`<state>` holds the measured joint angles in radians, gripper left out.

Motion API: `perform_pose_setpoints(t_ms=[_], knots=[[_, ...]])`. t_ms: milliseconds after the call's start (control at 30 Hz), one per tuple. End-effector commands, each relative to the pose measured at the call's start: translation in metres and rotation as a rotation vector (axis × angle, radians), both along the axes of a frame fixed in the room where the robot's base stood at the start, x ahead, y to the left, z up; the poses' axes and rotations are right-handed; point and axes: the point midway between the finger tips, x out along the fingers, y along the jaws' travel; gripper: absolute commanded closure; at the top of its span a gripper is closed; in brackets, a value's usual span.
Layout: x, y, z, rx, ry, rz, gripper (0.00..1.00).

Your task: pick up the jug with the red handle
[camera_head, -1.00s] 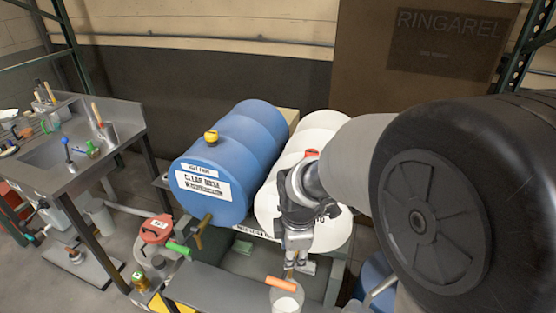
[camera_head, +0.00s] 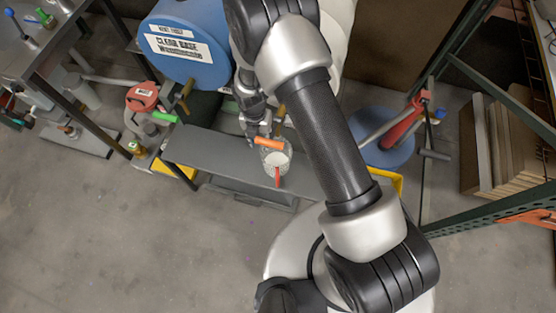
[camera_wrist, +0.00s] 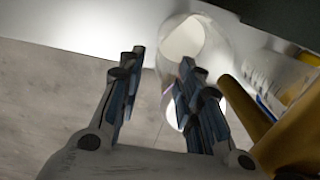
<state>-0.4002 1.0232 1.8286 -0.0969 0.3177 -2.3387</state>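The jug (camera_head: 270,160) is a pale, see-through container on the dark shelf, with a red handle (camera_head: 277,178) on its near side. An orange lever (camera_head: 268,143) shows just above its rim. My gripper (camera_head: 262,128) is just behind the jug, close to its rim and the lever. In the wrist view, my gripper (camera_wrist: 162,62) has its two fingers apart with nothing clearly held. A clear round container, seemingly the jug (camera_wrist: 188,38), lies beyond the fingertips, partly behind the right finger. The red handle cannot be made out in the wrist view.
The dark shelf (camera_head: 215,150) has bare room left of the jug. A red-lidded container (camera_head: 142,97) is at left. A yellow-brown part (camera_wrist: 300,130) is close to my right finger.

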Motion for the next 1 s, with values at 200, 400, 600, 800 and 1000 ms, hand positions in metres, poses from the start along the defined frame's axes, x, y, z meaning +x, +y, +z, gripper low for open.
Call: perform_pose_setpoints(t_ms=[200, 400, 600, 800, 1000], knots=[[-0.001, -0.002, -0.052, 0.0, 0.002, -0.003, 0.67], [-0.001, -0.003, -0.079, 0.0, 0.0, -0.003, 0.67], [-0.001, -0.003, -0.091, 0.0, 0.0, -0.003, 0.67], [-0.002, -0.005, -0.125, 0.0, 0.001, -0.003, 0.67], [-0.001, -0.005, -0.141, 0.001, -0.001, -0.004, 0.67]])
